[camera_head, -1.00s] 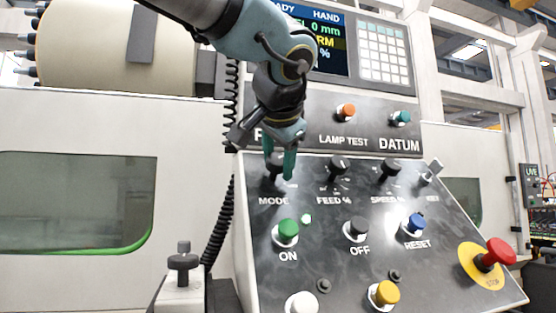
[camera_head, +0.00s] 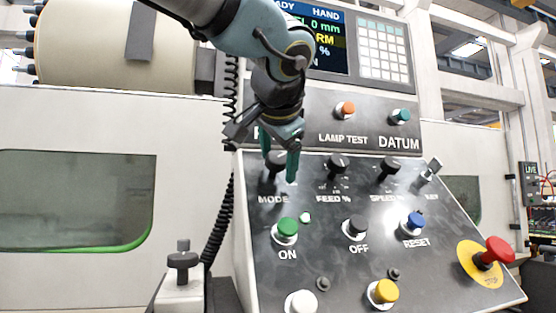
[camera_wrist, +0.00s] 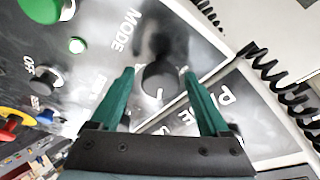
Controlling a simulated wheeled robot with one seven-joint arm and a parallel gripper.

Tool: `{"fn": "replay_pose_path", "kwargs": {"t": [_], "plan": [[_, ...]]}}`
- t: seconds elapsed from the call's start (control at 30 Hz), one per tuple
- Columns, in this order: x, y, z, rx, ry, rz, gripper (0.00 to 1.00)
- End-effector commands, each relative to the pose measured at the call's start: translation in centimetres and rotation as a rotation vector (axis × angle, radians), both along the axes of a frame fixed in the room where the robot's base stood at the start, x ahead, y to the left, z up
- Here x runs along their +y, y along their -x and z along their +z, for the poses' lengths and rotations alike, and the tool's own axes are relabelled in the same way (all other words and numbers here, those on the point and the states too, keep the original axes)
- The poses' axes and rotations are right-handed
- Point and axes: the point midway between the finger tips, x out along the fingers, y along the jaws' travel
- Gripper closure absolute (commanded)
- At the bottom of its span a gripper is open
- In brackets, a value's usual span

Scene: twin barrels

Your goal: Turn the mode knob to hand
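The mode knob (camera_head: 276,163) is black and sits above the MODE label at the upper left of the sloped panel. In the head view my gripper partly hides it. In the wrist view the knob (camera_wrist: 160,80) shows between my two green fingers, with a pale pointer line on its face. My gripper (camera_head: 280,168) is open, with its fingertips on either side of the knob and a visible gap to each side in the wrist view. I cannot tell whether a finger touches it. The screen (camera_head: 322,38) at the top reads HAND in its header.
The feed knob (camera_head: 337,165) and speed knob (camera_head: 389,168) stand to the right, then a key switch (camera_head: 430,171). Below are the green ON button (camera_head: 287,230), OFF button (camera_head: 356,228) and blue RESET button (camera_head: 413,222). A red stop button (camera_head: 497,251) is at lower right.

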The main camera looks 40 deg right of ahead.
Motion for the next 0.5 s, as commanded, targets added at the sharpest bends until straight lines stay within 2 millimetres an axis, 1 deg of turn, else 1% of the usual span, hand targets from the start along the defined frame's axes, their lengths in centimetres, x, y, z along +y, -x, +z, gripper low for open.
{"fn": "replay_pose_path", "kwargs": {"t": [0.17, 0.27, 0.37, 0.5], "plan": [[0.0, 0.0, 0.0, 0.000, -0.001, 0.001, 0.21], [0.3, 0.3, 0.2, -0.002, 0.001, 0.000, 0.21], [0.9, 1.2, 0.7, -0.002, 0.004, 0.001, 0.21], [2.3, 3.1, 2.0, -0.001, 0.006, -0.001, 0.21]]}}
